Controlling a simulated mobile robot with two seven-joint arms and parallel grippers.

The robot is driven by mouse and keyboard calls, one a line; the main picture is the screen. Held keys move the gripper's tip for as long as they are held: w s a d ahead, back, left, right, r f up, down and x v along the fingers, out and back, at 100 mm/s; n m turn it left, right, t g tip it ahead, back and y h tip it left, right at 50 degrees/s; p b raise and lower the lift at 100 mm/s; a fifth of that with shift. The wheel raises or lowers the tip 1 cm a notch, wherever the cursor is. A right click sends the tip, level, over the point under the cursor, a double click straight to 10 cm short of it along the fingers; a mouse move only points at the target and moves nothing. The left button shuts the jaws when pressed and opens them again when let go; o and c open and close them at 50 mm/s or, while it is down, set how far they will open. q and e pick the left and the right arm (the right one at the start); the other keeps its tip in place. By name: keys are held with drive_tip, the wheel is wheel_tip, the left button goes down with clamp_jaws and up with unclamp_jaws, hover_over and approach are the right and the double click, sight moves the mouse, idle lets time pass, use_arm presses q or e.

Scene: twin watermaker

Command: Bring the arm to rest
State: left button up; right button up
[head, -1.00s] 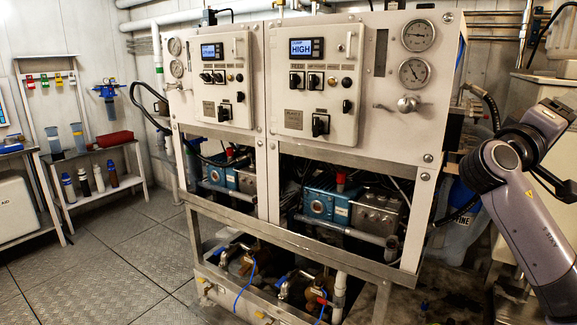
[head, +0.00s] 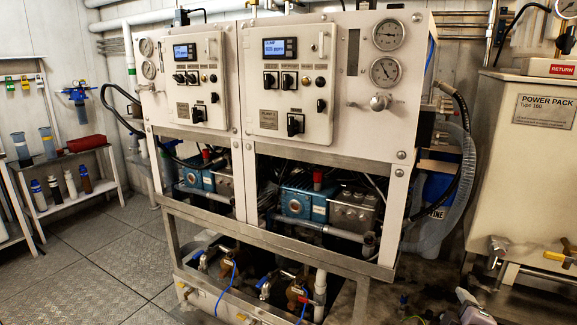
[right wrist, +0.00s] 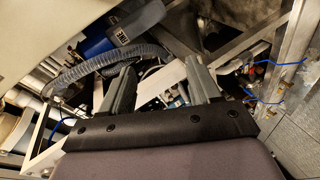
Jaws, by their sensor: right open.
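My right gripper (right wrist: 162,82) shows in the right wrist view with its two grey fingers apart and nothing between them. Beyond the fingers are the watermaker's frame, a ribbed grey hose (right wrist: 115,60) and a blue container (right wrist: 100,42). In the head view only a small part of my right arm shows at the bottom edge, right of the watermaker (head: 375,150). My left gripper is in no view.
The power pack cabinet (head: 510,150) stands at the right, with valves low on its front. A ribbed hose (head: 462,190) and the blue container (head: 436,195) fill the gap beside the watermaker. The floor (head: 95,255) at left is clear.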

drive_tip(key=s+a+f+m+g+y, duration=0.15)
drive_tip(key=s+a+f+y, duration=0.3)
drive_tip(key=s+f, duration=0.55)
drive_tip(key=s+a+f+m+g+y, duration=0.1)
drive_tip(key=s+a+f+g+y, duration=0.15)
drive_tip(key=s+a+f, duration=0.75)
drive_tip(key=s+a+r+m+t, duration=0.1)
drive_tip(key=s+a+r+m, duration=0.1)
drive_tip(key=a+r+m, duration=0.25)
drive_tip(key=shift+y, duration=0.4)
drive_tip(key=r+p, duration=0.1)
drive_tip(key=p, duration=0.1)
drive_tip(key=r+p, duration=0.1)
drive_tip(key=r, duration=0.1)
drive_tip(key=r+p, duration=0.1)
drive_tip(key=p, duration=0.1)
drive_tip(key=shift+s+a+r+p, duration=0.15)
drive_tip(key=shift+s+p, duration=0.1)
drive_tip(key=shift+p, duration=0.05)
idle(1.1)
